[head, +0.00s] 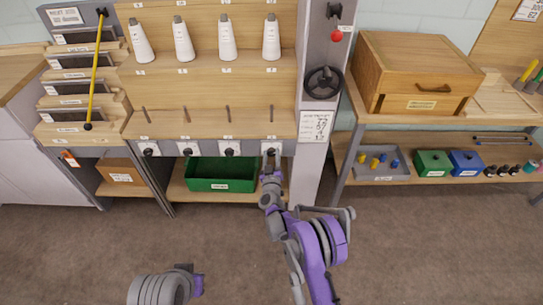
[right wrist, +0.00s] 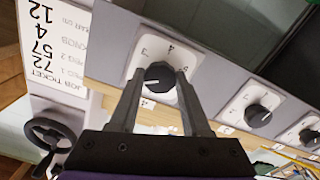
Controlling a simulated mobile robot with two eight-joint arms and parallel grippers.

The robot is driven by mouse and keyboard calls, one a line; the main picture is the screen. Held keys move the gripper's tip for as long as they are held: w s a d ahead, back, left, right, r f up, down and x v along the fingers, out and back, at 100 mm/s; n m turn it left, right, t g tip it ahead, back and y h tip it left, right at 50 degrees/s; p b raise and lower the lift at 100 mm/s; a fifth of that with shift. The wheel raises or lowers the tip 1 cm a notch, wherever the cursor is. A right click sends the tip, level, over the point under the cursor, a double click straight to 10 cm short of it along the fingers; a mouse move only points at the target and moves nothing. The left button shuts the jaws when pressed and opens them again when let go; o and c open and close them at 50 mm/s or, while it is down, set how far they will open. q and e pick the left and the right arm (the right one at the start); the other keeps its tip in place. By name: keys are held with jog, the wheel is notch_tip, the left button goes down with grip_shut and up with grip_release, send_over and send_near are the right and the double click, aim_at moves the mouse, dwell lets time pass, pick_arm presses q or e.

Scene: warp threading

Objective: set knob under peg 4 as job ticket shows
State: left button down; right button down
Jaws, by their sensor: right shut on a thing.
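My right gripper (head: 270,168) reaches up to the front rail of the wooden loom bench, at the rightmost dial under peg 4 (head: 272,114). In the right wrist view, my right gripper (right wrist: 157,84) has its two fingers shut on a round black knob (right wrist: 158,74) on a white dial plate (right wrist: 140,57). The plate carries small marks that I cannot read surely, and the knob's setting is not clear. The job ticket (head: 315,126) is on the post to the right; in the right wrist view the ticket (right wrist: 72,38) shows large figures, including 72, 57 and 4.
Other dials (head: 231,150) line the rail to the left. A green bin (head: 220,184) sits below. A black handwheel (head: 323,82) is above the ticket. White thread cones (head: 227,40) stand on the upper shelf. The floor in front is free.

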jog(key=shift+f+m+b, duration=0.15)
jog(key=shift+m+b, duration=0.75)
jog(key=shift+m, duration=0.1)
jog(key=m+b, duration=0.1)
jog(key=m, duration=0.1)
jog(key=shift+m+b, duration=0.3)
jog(key=shift+b, duration=0.05)
jog(key=m+b, duration=0.2)
jog(key=m, duration=0.3)
jog(key=shift+m, duration=0.3)
jog(key=m+b, duration=0.1)
jog(key=m, duration=0.2)
jog(key=shift+m, duration=0.3)
jog(key=m+b, duration=0.1)
jog(key=m, duration=0.1)
jog(key=shift+m, duration=0.4)
jog(key=m, duration=0.3)
jog(key=shift+m+b, duration=0.45)
jog(key=shift+m, duration=1.65)
